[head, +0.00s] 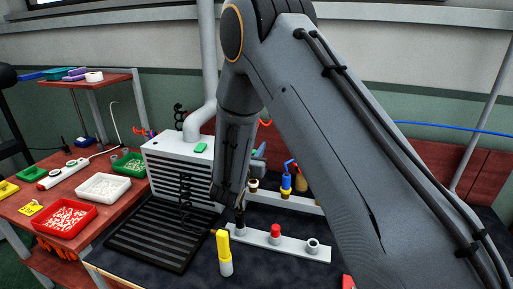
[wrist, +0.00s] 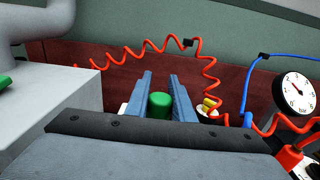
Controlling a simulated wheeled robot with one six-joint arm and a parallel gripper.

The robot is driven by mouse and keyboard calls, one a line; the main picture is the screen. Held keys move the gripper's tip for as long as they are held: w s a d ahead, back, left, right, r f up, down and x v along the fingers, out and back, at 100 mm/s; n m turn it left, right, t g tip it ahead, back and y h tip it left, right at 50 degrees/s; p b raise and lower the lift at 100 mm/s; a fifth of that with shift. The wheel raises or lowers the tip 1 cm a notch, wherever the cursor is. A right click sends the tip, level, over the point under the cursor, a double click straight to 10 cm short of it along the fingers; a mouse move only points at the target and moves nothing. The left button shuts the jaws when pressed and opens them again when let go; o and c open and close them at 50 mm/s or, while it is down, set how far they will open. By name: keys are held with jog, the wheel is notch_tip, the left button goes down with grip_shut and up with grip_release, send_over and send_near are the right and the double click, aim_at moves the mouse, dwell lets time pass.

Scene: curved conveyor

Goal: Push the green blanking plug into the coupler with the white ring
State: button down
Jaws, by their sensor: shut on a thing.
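My gripper (head: 241,203) points down above the left end of the front pale coupler strip (head: 290,244). In the wrist view its two blue-grey fingers (wrist: 161,92) are shut on the green blanking plug (wrist: 160,106). The plug is hidden by the fingers in the head view. A coupler (head: 240,228) stands right under the fingertips; I cannot tell whether the plug touches it, nor its ring colour. To the right are a coupler with a red top (head: 275,231) and an open coupler with a pale ring (head: 313,245).
A yellow and white bottle (head: 224,254) stands in front of the strip. A black ribbed tray (head: 160,232) and a grey box (head: 180,165) are at the left. A rear strip (head: 287,201) holds a blue fitting (head: 287,182). Coiled orange hoses (wrist: 205,72) hang behind.

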jog(key=shift+f+b, duration=1.6)
jog(key=shift+f, duration=0.9)
jog(key=shift+f+b, duration=1.8)
jog(key=shift+f, duration=0.2)
jog(key=c, duration=1.4)
grip_release()
jog(key=shift+c, duration=0.2)
notch_tip(320, 180, up, 10)
jog(key=b, duration=0.1)
